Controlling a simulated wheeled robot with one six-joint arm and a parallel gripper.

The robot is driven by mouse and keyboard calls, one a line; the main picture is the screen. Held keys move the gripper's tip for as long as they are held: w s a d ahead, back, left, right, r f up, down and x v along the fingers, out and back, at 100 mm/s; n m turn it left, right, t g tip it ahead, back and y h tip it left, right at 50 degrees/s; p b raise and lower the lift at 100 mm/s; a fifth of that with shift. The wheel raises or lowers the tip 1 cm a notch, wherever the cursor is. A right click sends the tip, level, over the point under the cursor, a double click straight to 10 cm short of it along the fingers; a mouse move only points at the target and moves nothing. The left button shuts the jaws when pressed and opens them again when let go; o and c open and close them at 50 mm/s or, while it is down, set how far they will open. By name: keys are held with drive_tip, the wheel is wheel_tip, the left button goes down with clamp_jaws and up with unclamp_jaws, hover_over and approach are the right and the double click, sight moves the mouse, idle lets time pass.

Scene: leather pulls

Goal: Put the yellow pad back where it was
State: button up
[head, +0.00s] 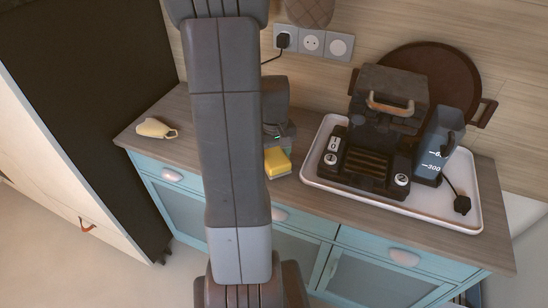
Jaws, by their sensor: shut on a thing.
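The yellow pad (277,163) is a small bright yellow block with a greenish edge, at the middle of the wooden counter, left of the white tray. My gripper (279,146) is directly above it, partly hidden behind my own arm, and is shut on the pad. The fingers are small and dark in this view. I cannot tell whether the pad touches the counter or hangs just above it. My arm hides the counter to the left of the pad.
A white tray (312,183) at the right carries a dark coffee machine (385,105) and a clear jug (437,145). A pale yellow rounded item (153,128) lies at the counter's left end. Wall sockets (311,42) with a plugged-in cord are behind.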

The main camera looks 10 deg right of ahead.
sight(274, 154)
drive_tip(key=shift+f, duration=0.65)
drive_tip(key=o, duration=0.9)
wheel_tip(274, 154, up, 12)
drive_tip(key=shift+r, duration=0.1)
